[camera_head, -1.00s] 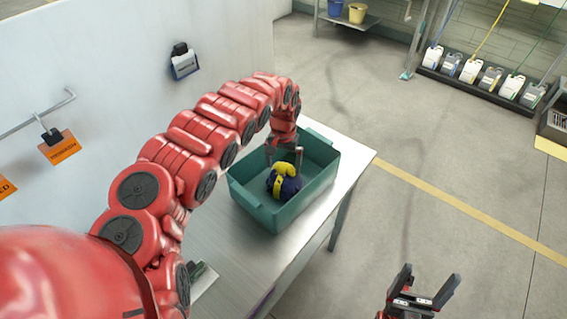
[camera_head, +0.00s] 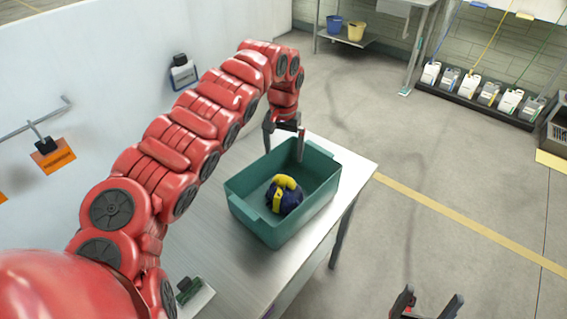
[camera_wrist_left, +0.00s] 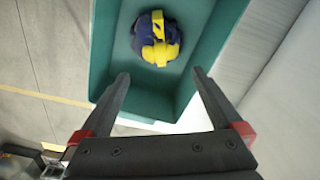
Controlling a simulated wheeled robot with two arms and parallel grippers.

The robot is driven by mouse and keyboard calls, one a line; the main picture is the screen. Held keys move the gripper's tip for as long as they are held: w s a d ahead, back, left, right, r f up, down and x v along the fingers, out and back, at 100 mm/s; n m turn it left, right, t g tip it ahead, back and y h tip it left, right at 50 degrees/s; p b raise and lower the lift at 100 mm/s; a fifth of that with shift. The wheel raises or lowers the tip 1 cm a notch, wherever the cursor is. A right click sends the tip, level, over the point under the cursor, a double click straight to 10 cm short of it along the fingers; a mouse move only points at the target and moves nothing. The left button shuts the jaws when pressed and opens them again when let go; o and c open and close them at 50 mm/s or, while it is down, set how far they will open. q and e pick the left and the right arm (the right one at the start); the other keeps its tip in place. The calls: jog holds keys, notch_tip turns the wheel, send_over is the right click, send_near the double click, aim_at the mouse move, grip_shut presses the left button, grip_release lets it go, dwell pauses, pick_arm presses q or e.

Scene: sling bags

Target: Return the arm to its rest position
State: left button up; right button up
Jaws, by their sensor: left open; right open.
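My left arm reaches in from the left in the head view, over the metal table. My left gripper (camera_head: 284,140) is open and empty, above the far rim of the green bin (camera_head: 240,209). A dark blue and yellow sling bag (camera_head: 285,196) lies bunched in the bin, apart from the fingers. In the left wrist view, the open fingers (camera_wrist_left: 160,90) frame an empty gap, with the bag (camera_wrist_left: 157,38) beyond them inside the bin. My right gripper (camera_head: 427,300) is open and empty at the bottom edge, away from the table.
The metal table (camera_head: 345,188) carries the bin. A white wall panel with orange tags (camera_head: 53,158) and a dark blue tag (camera_head: 183,73) on hooks stands at left. A small green item (camera_head: 188,289) lies near the table's front. Open floor lies to the right.

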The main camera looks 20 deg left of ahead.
pick_arm(q)
jog(key=shift+r, duration=0.7)
